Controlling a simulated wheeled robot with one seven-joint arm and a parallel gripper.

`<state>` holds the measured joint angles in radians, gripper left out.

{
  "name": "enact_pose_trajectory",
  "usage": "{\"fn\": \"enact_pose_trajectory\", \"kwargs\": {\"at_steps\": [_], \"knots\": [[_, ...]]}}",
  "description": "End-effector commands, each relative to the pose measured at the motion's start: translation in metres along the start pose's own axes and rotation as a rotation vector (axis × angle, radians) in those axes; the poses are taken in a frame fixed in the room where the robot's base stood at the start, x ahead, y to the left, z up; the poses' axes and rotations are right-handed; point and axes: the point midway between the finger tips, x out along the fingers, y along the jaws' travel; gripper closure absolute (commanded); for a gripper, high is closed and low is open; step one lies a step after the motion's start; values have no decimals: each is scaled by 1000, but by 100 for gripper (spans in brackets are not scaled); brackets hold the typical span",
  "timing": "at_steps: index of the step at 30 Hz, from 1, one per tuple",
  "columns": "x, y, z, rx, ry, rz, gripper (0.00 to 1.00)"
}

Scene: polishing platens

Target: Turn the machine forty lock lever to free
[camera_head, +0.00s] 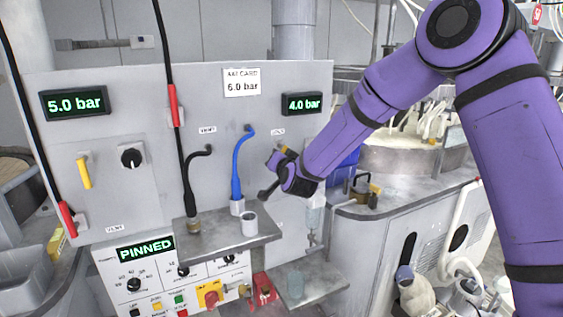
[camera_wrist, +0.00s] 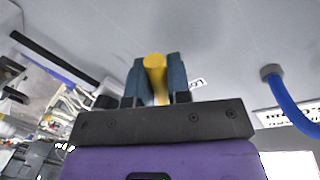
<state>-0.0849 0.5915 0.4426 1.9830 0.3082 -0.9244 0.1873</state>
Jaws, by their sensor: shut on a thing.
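A yellow lever (camera_wrist: 155,64) stands between the two dark fingers of my gripper (camera_wrist: 156,82) in the wrist view, and the gripper is shut on it. In the head view my gripper (camera_head: 277,162) is at the right part of the grey panel, below the 4.0 bar display (camera_head: 302,103). Only a bit of yellow shows there, and the gripper hides most of the lever. A second yellow lever (camera_head: 84,172) hangs roughly upright on the left of the panel, below the 5.0 bar display (camera_head: 74,102). A lower display reads PINNED (camera_head: 145,249).
A blue hose (camera_head: 238,165) and a black hose (camera_head: 188,180) rise from a grey shelf (camera_head: 215,244), left of my gripper. A grey cup (camera_head: 249,223) stands on the shelf. A black knob (camera_head: 132,157) sits beside the left lever. A card (camera_head: 241,82) reads 6.0 bar.

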Motion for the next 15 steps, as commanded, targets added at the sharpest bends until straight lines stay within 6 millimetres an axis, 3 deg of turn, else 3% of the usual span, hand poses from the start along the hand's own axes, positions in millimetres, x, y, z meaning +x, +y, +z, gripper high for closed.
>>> {"fn": "enact_pose_trajectory", "kwargs": {"at_steps": [15], "knots": [[-3, -12, -2, 362, -72, 1, 100]]}}
